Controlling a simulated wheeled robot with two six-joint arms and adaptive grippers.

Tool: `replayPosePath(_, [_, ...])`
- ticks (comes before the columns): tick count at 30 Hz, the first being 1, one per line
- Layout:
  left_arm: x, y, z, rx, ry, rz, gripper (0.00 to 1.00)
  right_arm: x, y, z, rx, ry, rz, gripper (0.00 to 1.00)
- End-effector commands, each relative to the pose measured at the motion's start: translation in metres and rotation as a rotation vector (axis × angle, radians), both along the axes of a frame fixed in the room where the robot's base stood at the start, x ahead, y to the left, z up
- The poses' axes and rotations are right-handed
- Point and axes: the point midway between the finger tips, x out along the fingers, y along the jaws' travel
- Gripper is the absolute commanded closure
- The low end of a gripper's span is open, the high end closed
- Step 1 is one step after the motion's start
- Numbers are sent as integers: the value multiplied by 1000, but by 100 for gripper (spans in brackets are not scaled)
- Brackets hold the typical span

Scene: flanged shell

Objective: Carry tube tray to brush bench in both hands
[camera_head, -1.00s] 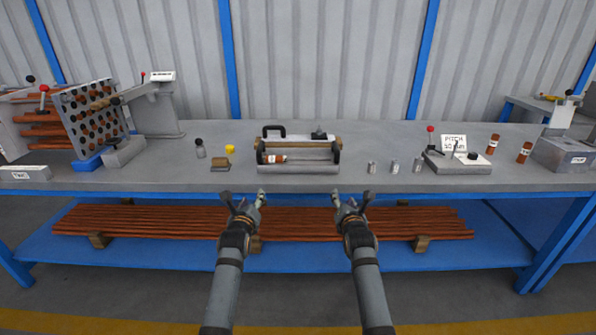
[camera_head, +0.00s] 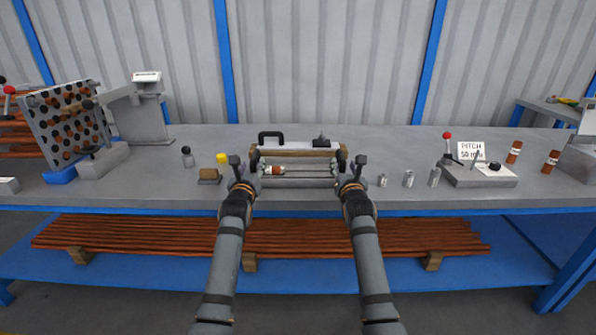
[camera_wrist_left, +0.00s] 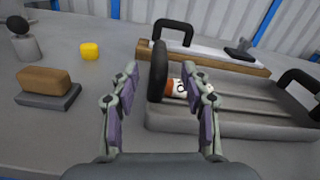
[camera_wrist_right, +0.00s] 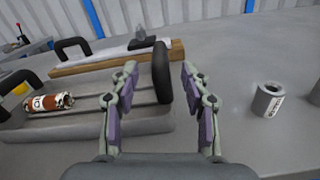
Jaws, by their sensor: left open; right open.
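The tube tray (camera_head: 300,183) is a grey tray on the bench, with a dark upright handle at each end and a copper-coloured tube piece (camera_wrist_right: 50,102) with a white label lying in it. My left gripper (camera_head: 242,172) is open at the tray's left end. In the left wrist view its fingers (camera_wrist_left: 160,85) stand apart, with the left handle (camera_wrist_left: 158,72) between them, a little beyond. My right gripper (camera_head: 351,172) is open at the right end. In the right wrist view its fingers (camera_wrist_right: 160,80) stand either side of the right handle (camera_wrist_right: 161,72). Contact cannot be told.
A wooden-edged board (camera_head: 297,152) with a black handle lies behind the tray. A brush block (camera_head: 208,176) and a yellow piece (camera_head: 222,158) are on the left. Several metal sleeves (camera_head: 409,179) and a pitch gauge (camera_head: 480,174) are on the right. Another bench (camera_head: 545,112) shows at far right.

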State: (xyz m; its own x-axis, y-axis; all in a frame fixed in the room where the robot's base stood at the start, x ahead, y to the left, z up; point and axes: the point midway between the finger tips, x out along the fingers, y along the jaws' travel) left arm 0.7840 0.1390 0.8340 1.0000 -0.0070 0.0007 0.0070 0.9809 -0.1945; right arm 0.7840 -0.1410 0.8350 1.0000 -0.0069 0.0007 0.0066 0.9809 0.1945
Motion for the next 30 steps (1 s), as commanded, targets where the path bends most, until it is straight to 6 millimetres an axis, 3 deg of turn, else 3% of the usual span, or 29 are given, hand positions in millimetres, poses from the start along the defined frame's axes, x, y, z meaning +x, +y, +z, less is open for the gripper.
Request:
replayPosePath(6, [42,0,1,3,0,0,53,42,0,1,-2,0,0,53])
replayPosePath(12, [65,0,1,2,-2,2,53,65,-1,1,-1,-1,-2,53])
replayPosePath(26, [74,0,0,-1,0,0,53,74,-1,0,1,0,0,53])
replayPosePath(30, [74,0,0,-1,0,0,70,74,-1,0,1,0,0,70])
